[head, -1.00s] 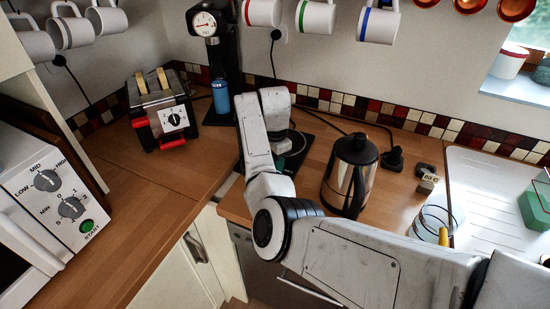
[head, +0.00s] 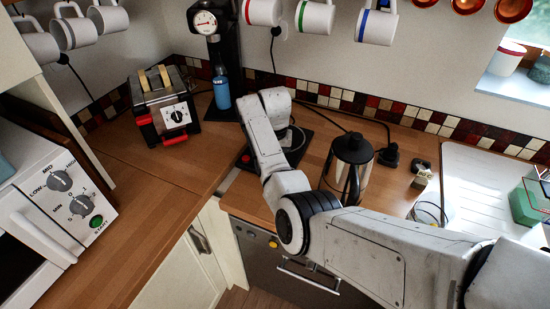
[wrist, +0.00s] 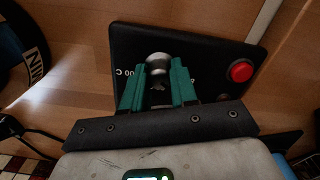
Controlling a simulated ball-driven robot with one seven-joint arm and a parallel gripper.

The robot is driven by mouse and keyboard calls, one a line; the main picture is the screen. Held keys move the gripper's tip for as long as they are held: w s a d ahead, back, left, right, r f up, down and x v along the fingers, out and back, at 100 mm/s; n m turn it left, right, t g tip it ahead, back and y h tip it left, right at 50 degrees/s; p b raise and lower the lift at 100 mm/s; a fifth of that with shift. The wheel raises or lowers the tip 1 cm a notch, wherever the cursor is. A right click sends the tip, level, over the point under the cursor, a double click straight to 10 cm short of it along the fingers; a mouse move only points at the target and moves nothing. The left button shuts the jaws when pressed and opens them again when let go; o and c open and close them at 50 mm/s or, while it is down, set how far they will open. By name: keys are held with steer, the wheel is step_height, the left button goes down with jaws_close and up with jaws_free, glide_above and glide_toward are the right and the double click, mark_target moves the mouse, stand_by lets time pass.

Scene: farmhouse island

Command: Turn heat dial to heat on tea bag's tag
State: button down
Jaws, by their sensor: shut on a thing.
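My gripper (wrist: 158,86) has its two teal fingers shut on the silver heat dial (wrist: 158,64), seen in the wrist view. The dial sits on a black plate (wrist: 205,50); a partly hidden "00 C" mark shows left of the fingers. The dial's pointer cannot be made out. In the head view my arm hides the dial and fingertips, and part of the black plate (head: 297,148) shows behind it. A small pale tag (head: 423,178) lies on the counter right of the kettle; its print is too small to read surely.
A red button (wrist: 241,71) is on the plate, right of my fingers; it also shows in the head view (head: 245,158). The kettle (head: 350,165) stands close right of my arm. A toaster (head: 165,108) is left, a microwave (head: 60,215) far left. Mugs hang above.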

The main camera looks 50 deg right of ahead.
steer(key=shift+r+n, duration=0.1)
steer(key=shift+n, duration=0.8)
steer(key=shift+w, duration=0.1)
steer(key=c, duration=0.9)
jaws_free()
step_height(320, 180, up, 11)
steer(key=shift+f+b, duration=0.15)
steer(key=shift+b, duration=0.7)
